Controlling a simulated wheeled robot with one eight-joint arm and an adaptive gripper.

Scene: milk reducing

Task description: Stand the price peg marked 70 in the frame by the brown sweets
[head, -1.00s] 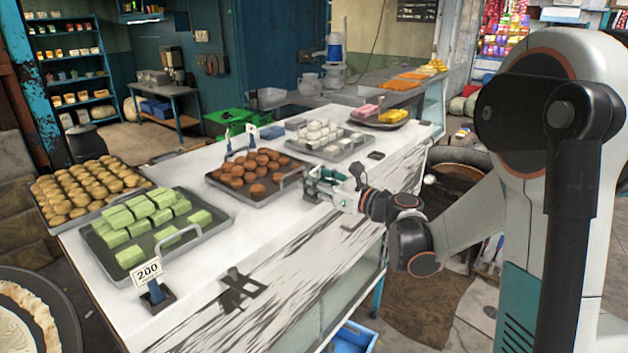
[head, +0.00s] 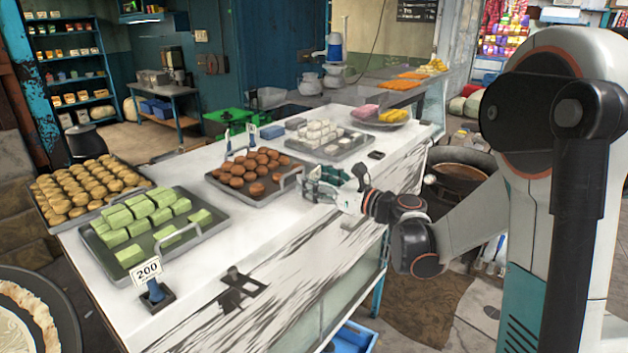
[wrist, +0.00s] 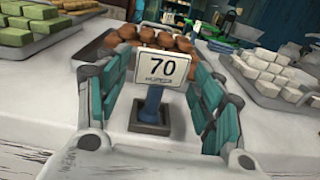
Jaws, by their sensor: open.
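The price peg marked 70 (wrist: 157,68) stands upright in the wrist view. Its blue post rises from a dark square frame (wrist: 150,128) on the white counter. Behind it is the tray of brown sweets (wrist: 160,38), which also shows in the head view (head: 255,170). My gripper (wrist: 155,100) is open, with a teal finger on each side of the peg and gaps between. In the head view my gripper (head: 318,187) is at the tray's near right corner; the 70 peg cannot be made out there.
A 200 peg (head: 147,272) stands in a frame near the green sweets (head: 150,215). A tray of white sweets (head: 325,135) lies to the right. A dark frame (head: 376,155) sits beside it. The counter's front strip (head: 290,245) is mostly clear.

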